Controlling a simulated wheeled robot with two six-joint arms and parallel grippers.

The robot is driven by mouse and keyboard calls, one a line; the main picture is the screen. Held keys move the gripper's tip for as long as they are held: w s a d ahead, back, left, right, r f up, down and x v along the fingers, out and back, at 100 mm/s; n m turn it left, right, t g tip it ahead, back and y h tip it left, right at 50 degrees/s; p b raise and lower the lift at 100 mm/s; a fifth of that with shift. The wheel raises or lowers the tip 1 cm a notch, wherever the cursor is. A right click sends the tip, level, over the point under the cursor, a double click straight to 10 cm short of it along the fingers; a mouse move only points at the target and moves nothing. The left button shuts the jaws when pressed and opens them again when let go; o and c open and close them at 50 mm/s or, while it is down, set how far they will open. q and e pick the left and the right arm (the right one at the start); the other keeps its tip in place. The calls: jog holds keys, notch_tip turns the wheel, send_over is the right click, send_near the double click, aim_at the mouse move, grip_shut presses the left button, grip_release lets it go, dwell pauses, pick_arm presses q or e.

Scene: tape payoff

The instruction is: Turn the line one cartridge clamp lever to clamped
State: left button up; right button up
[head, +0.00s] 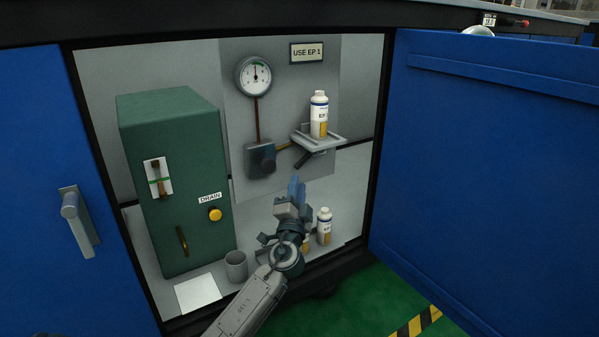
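A bottle (319,115) with a white cap and a yellow-and-white label stands upright on a small grey bracket shelf (328,139) on the cabinet's back panel. A short dark lever (304,159) sticks out below the left side of this shelf. I cannot tell for certain whether it is the line one clamp lever, and no clamp marking is readable. My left gripper (297,188) points up with its blue fingers below and in front of the dark lever, apparently apart from it. Its finger gap is too small to judge. My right gripper is out of view.
A green box (178,185) with a slotted lever, a handle and a yellow DRAIN knob (215,214) stands left. A gauge (254,76) and dark valve block (260,160) are on the panel. A cup (236,266) and another bottle (324,226) stand near my arm. The blue door (490,170) is open.

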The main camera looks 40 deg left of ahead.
pick_arm(q)
jog(key=shift+v, duration=2.1)
